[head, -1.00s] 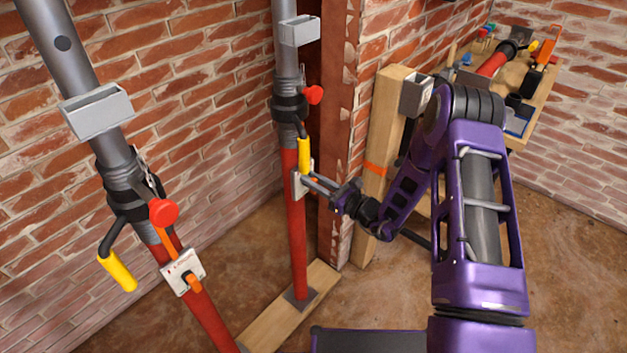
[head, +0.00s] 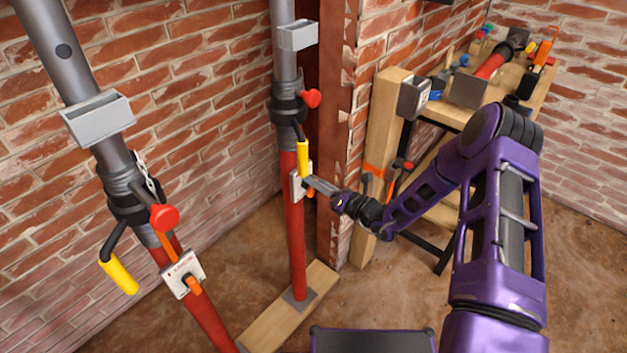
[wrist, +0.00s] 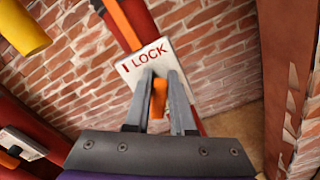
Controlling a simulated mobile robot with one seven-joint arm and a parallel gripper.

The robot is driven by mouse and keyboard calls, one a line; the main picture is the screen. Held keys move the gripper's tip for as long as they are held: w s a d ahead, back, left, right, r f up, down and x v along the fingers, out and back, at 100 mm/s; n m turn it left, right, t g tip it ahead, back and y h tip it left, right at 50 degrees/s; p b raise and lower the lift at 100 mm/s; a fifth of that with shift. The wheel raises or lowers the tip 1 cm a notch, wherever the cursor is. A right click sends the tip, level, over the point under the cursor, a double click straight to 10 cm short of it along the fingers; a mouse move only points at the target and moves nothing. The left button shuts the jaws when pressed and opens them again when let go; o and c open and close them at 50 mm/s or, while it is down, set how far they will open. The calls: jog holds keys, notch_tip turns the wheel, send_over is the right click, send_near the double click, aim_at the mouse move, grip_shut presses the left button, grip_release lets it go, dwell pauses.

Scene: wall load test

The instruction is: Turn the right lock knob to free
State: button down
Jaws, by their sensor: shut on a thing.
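The right lock knob (wrist: 158,98) is orange and sits at the lower part of a white plate (wrist: 150,55) marked LOCK. The plate (head: 295,186) is on the red lower tube of the right prop (head: 294,235). My gripper (wrist: 160,76) is shut on the knob, one grey finger on each side of it. In the head view my gripper (head: 311,183) reaches the plate from the right. The fingers hide most of the knob there, and its exact turn angle is hard to tell.
The left prop (head: 205,315) has its own LOCK plate (head: 183,272) and a yellow-gripped handle (head: 118,277). A yellow handle (head: 303,158) hangs just above my gripper. A wooden post (head: 384,150) and a cluttered workbench (head: 535,90) stand to the right.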

jog(key=m, duration=0.3)
jog(key=m+p, duration=0.1)
jog(key=m, duration=0.1)
jog(key=shift+w+d+f+m, duration=0.2)
jog(key=shift+d+f+m, duration=0.1)
jog(key=shift+f, duration=0.05)
jog(key=m, duration=0.3)
jog(key=f+m+p, duration=0.1)
jog(key=m, duration=0.1)
jog(key=shift+w+m, duration=0.1)
jog(key=shift+m, duration=0.3)
jog(key=shift+f, duration=0.1)
jog(key=c, duration=0.8)
grip_release()
jog(key=shift+o, duration=0.2)
jog(key=v, duration=1.7)
jog(key=shift+d, duration=0.1)
